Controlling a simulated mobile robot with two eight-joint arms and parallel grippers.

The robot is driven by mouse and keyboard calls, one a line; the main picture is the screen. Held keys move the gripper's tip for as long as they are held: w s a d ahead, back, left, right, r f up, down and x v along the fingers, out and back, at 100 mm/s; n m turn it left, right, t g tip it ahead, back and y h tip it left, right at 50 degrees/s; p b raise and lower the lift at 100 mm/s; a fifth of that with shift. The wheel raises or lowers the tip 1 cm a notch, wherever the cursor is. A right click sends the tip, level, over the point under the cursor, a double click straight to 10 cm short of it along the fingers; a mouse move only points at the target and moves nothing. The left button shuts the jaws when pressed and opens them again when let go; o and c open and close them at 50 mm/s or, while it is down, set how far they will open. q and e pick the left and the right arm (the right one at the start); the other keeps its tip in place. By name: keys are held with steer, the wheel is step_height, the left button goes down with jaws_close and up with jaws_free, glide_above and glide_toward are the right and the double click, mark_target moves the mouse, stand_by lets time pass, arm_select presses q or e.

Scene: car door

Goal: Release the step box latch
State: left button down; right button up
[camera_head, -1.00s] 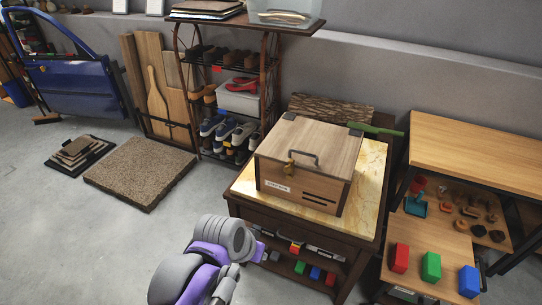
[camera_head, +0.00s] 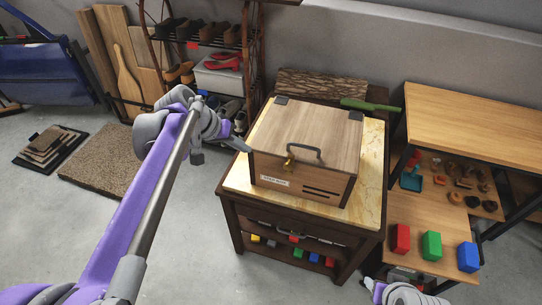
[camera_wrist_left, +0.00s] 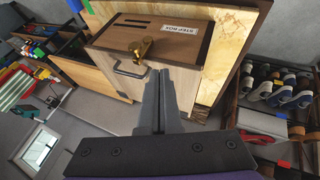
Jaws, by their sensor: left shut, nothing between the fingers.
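The wooden step box (camera_head: 315,128) sits closed on the marble-topped table. A brass latch (camera_head: 289,165) is at the top of its front face, beside a dark handle (camera_head: 307,149). My left gripper (camera_head: 241,145) is just left of the box, shut and empty, apart from the latch as far as I can tell. In the left wrist view, the box is turned over in the picture; the latch (camera_wrist_left: 141,48) shows ahead of the closed fingertips (camera_wrist_left: 161,76), slightly to their left. Part of my right arm shows at the bottom right; its fingers are out of frame.
The marble tabletop (camera_head: 240,186) has bare strips around the box. A log (camera_head: 335,87) and a green-handled tool (camera_head: 370,106) lie behind it. A shoe rack (camera_head: 205,70) stands left, a wooden bench (camera_head: 480,135) right. Red, green and blue blocks (camera_head: 432,245) stand lower right.

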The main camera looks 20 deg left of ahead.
mark_target(289, 168)
arm_select(q)
steer(key=shift+s+d, duration=0.15)
steer(key=w+d+f, duration=0.4)
steer(key=d+f, duration=0.3)
steer(key=f, duration=0.1)
steer(key=shift+w+d+f, duration=0.4)
